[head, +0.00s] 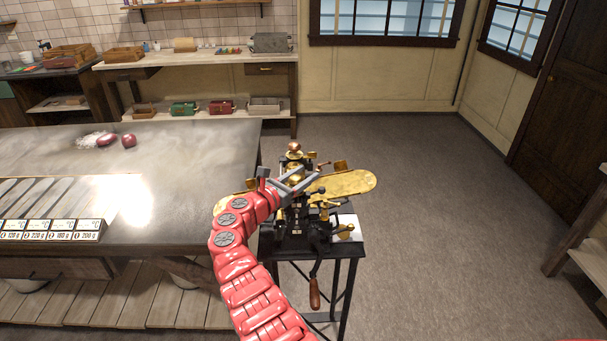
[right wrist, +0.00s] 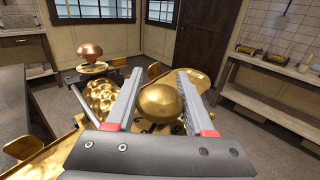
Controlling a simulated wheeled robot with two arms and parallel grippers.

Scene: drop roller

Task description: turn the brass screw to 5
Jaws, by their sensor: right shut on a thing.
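The drop roller machine (head: 303,232) stands on a small black stand beside the table, with brass trays to its sides. My right gripper (head: 290,183) reaches over its top. In the right wrist view the gripper (right wrist: 160,88) has its two grey fingers on either side of the round brass knob of the screw (right wrist: 160,100), shut on it. Dark marks show on the brass plate (right wrist: 146,127) under the knob, mostly hidden by the gripper; I cannot read the number. My left gripper is not in view.
A copper knob (right wrist: 89,52) and a patterned brass roller (right wrist: 101,97) are close to the left finger. A crank with a wooden handle (head: 314,293) hangs at the machine's front. The grey table (head: 190,165) is at left; open floor (head: 440,220) lies at right.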

